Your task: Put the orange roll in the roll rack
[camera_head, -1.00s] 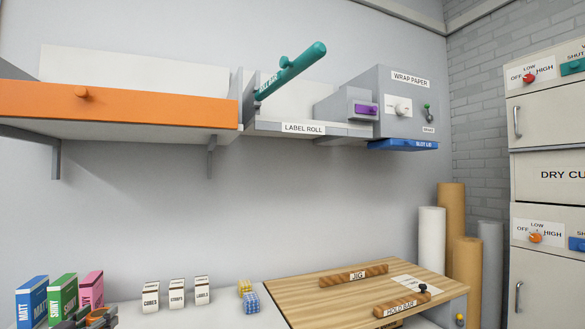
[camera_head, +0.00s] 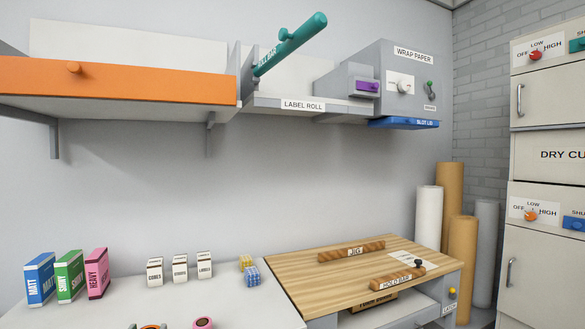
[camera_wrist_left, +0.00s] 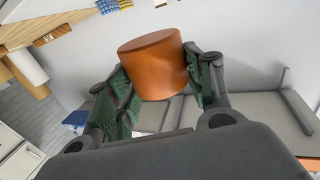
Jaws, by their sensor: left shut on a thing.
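The orange roll (camera_wrist_left: 155,72) shows as a plain cylinder in the left wrist view. My left gripper (camera_wrist_left: 164,80) is shut on it, with a green-padded finger on each side. In the head view an orange and dark piece (camera_head: 150,326) is cut off by the bottom edge; I cannot tell whether it is the held roll in my gripper. My right gripper is not in view. No part is labelled as a roll rack. A shelf bay labelled LABEL ROLL (camera_head: 303,105) has a teal bar (camera_head: 291,44) slanting up out of it.
A pink roll (camera_head: 203,323) shows at the bottom edge. MATT (camera_head: 40,279), SHINY (camera_head: 69,276) and HEAVY (camera_head: 97,273) boxes stand on the left bench. An orange-fronted shelf (camera_head: 120,81) overhangs it. A wooden board (camera_head: 345,270) lies right.

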